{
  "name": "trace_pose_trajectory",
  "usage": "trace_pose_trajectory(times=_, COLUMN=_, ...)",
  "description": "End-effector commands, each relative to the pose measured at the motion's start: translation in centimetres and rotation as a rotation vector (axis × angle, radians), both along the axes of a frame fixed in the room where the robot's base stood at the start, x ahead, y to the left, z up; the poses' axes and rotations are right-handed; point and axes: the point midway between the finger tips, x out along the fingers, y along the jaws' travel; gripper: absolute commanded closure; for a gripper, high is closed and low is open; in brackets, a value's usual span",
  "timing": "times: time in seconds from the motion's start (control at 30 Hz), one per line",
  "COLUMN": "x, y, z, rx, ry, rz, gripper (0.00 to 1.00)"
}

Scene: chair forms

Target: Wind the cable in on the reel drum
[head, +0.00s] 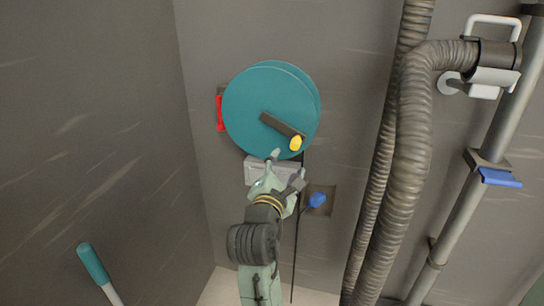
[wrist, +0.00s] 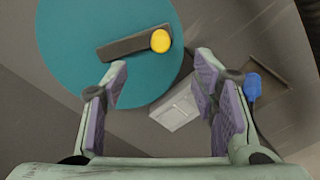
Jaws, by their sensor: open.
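The teal reel drum (head: 262,95) is mounted on the grey wall. A dark crank arm (head: 279,124) crosses its face and ends in a yellow knob (head: 295,144). The black cable (head: 297,235) hangs from the drum's lower right toward the floor. My gripper (head: 284,167) is just below the knob in the head view, open and empty. In the wrist view the open fingers (wrist: 158,82) stand apart, with the knob (wrist: 160,41) beyond the tips, right of the middle between them. The crank (wrist: 128,45) lies to the knob's left on the drum (wrist: 80,50).
A grey box (head: 258,171) sits below the drum, partly behind my arm. A red part (head: 220,113) shows at the drum's left edge. A blue handle (head: 317,200) is at the lower right. Thick ribbed hoses (head: 408,130) and a pipe (head: 450,215) run down the right side.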

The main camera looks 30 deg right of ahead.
Motion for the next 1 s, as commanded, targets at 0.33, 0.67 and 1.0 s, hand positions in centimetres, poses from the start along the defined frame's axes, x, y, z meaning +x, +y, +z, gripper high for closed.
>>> trace_pose_trajectory(times=0.33, x=3.2, y=-3.8, z=0.1, rx=-0.002, ry=0.002, rz=-0.001, gripper=0.47)
trace_pose_trajectory(times=0.67, x=6.8, y=-7.9, z=0.1, rx=-0.001, ry=0.0, rz=0.001, gripper=0.47)
trace_pose_trajectory(times=1.0, x=7.8, y=-9.0, z=0.0, rx=0.0, ry=-0.001, rz=0.002, gripper=0.47)
